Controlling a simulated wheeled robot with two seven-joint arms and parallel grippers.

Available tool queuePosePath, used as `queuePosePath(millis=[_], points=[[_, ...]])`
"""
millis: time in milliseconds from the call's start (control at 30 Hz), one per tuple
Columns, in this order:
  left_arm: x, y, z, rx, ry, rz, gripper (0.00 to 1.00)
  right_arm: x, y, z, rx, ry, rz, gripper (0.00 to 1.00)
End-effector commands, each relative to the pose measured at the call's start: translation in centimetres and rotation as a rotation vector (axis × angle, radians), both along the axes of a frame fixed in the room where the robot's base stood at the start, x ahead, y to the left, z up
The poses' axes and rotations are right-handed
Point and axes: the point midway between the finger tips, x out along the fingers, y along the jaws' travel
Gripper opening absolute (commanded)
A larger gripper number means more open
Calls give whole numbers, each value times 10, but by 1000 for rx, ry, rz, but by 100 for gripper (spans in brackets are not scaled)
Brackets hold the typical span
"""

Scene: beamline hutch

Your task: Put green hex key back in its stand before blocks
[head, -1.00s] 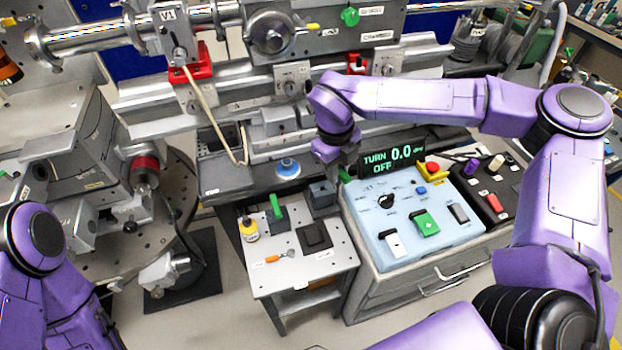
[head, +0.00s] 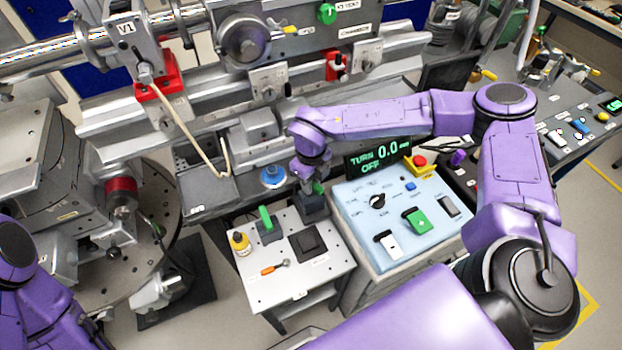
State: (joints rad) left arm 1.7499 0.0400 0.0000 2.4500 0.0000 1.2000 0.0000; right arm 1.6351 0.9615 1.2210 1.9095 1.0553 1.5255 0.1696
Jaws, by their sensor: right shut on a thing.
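My right gripper (head: 309,180) points down over the back right corner of the small white table. It is shut on a small green piece (head: 318,188), which looks like the green hex key; the fingers and wrist hide most of it. A dark grey block (head: 313,209), which may be its stand, is directly below. I cannot tell whether the key touches the block or is inside it. Another green upright piece (head: 265,216) stands in a dark block (head: 268,234) to the left. My left arm shows at the lower left edge, its gripper out of view.
The white table (head: 258,293) also holds a yellow bottle (head: 240,243), an orange-handled tool (head: 273,268) and a black square tray (head: 307,243). A light blue control box (head: 360,225) with a display (head: 378,157) stands close on the right. Beamline rails are behind.

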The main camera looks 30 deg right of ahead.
Motion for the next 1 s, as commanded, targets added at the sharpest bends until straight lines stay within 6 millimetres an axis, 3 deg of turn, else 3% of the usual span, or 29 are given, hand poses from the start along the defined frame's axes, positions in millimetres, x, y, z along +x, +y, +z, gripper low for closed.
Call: queuePosePath(millis=[300, 333, 400, 767, 867, 1000], points=[[0, 0, -3, 0, 0, 0, 43, 0, -1, -4, -1, 0, -1, 0], [0, 0, -3, 0, 0, 0, 43, 0, -1, -4, -1, 0, -1, 26], [0, 0, -2, 0, 0, 0, 43, 0, -1, -4, -1, 0, -2, 48], [0, 0, 0, 0, 0, 0, 43, 1, -1, 4, 0, -3, -2, 48], [0, 0, -5, 0, 0, 0, 43, 2, -1, 20, 0, -7, -3, 48], [0, 0, -12, 0, 0, 0, 43, 2, -1, 57, 0, -9, -2, 48]])
